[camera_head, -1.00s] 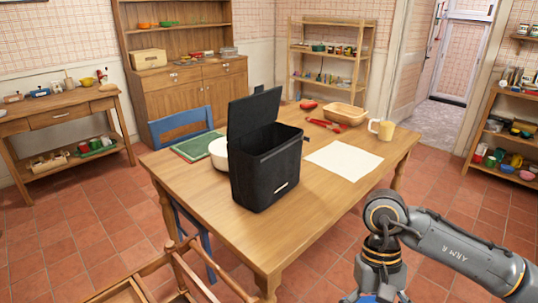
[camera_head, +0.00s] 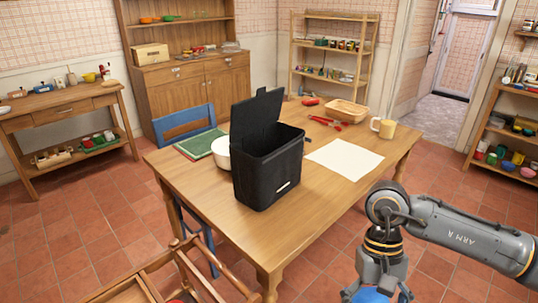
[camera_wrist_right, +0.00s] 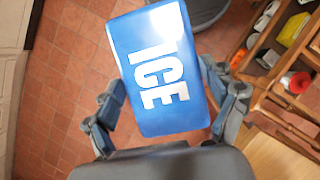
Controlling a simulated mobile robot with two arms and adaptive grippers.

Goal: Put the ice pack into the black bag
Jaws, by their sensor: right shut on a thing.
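The black bag (camera_head: 266,172) stands upright on the wooden table (camera_head: 225,212) with its lid raised at the back and its top open. My right gripper (camera_head: 376,293) is in the lower right of the head view, in front of the table and apart from the bag. It is shut on the blue ice pack (camera_head: 371,297), of which only a small part shows there. In the right wrist view the ice pack (camera_wrist_right: 160,65) shows large white ICE lettering and sits between the fingers of the gripper (camera_wrist_right: 165,108). My left gripper is not in view.
A white bowl (camera_head: 220,152) and a green board (camera_head: 198,144) lie behind the bag. A blue chair (camera_head: 184,121) stands behind the table.

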